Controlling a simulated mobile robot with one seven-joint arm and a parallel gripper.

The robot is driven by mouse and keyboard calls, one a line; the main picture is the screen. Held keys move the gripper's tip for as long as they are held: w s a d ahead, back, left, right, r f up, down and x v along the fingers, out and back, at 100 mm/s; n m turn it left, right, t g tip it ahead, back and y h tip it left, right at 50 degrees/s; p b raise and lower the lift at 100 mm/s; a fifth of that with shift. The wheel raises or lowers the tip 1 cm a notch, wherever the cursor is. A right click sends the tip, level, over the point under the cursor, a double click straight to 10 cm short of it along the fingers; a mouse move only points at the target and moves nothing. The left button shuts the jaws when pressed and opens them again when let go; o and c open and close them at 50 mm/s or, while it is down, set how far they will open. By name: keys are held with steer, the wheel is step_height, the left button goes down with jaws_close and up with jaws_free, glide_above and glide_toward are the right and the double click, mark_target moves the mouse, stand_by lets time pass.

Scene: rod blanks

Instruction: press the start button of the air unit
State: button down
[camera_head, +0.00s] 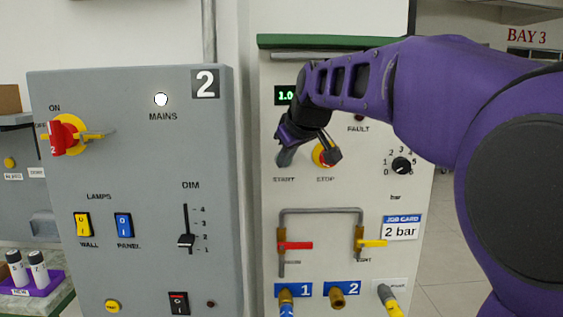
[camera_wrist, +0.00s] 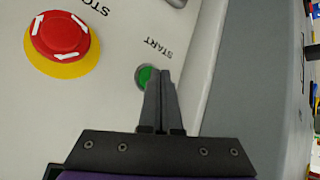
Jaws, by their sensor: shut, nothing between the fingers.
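The air unit (camera_head: 343,205) is a pale cabinet with a green top edge at the centre of the head view. Its green start button (camera_wrist: 144,76) shows in the wrist view, partly covered by my fingertips. My gripper (camera_wrist: 161,73) is shut and empty, its tips at or just in front of the button's right side. I cannot tell whether they touch it. In the head view my gripper (camera_head: 281,158) is over the START label's spot and hides most of the button. The red stop button (camera_wrist: 60,35) on its yellow ring is left of the fingers in the wrist view.
A grey switch cabinet (camera_head: 140,200) marked 2 stands left of the air unit. On the air unit are a pressure knob (camera_head: 401,165), red (camera_head: 297,245) and yellow (camera_head: 371,243) valve levers, and hose ports below. A purple rack (camera_head: 36,285) stands at the far left.

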steer(key=shift+s, duration=0.55)
